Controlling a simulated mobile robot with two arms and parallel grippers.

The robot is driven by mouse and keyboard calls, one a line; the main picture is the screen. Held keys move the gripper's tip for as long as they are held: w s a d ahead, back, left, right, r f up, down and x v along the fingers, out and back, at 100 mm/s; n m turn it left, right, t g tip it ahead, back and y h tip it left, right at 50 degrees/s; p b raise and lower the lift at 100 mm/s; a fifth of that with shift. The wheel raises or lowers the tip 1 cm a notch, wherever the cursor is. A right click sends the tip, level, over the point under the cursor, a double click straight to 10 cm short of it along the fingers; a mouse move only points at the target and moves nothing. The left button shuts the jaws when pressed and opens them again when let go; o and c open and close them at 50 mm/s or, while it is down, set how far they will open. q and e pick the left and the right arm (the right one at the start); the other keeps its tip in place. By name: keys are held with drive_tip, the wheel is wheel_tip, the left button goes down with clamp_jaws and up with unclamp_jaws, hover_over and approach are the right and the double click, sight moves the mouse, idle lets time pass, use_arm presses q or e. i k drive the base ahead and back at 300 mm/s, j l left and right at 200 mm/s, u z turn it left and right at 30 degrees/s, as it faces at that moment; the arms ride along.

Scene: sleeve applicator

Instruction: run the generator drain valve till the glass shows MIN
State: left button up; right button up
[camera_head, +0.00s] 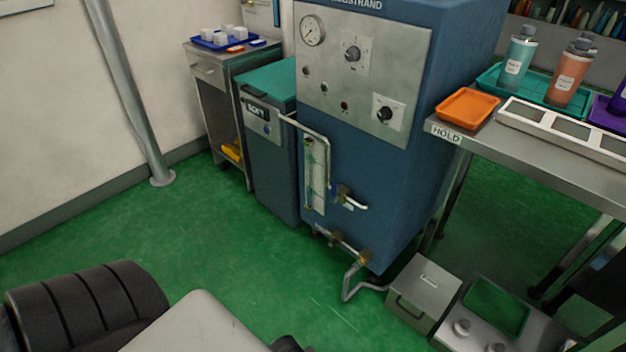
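The generator (400,190) is a blue cabinet with a grey panel on its front, standing in the middle of the view. An upright sight glass (317,178) is mounted low on its front left; its level and MIN mark are too small to read. A brass valve (343,193) with a short spout sits right of the glass. Another brass valve (364,257) sits lower, by a bent grey pipe (350,283) that runs down to the floor. No label shows which is the drain valve. Neither of my grippers is in view.
A steel table marked HOLD (446,134) stands at the right, with an orange tray (467,108) and bottles. Grey metal boxes (424,292) sit on the floor below it. A teal-topped unit (270,140) stands left of the generator. Green floor (220,240) in front is clear.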

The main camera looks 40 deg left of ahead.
sight(336, 241)
drive_tip(key=i+j+u, duration=0.2)
drive_tip(key=i, duration=0.5)
drive_tip(key=i+j+u, duration=0.25)
drive_tip(key=i, duration=0.45)
drive_tip(key=k+l, duration=0.05)
drive_tip(key=l, duration=0.05)
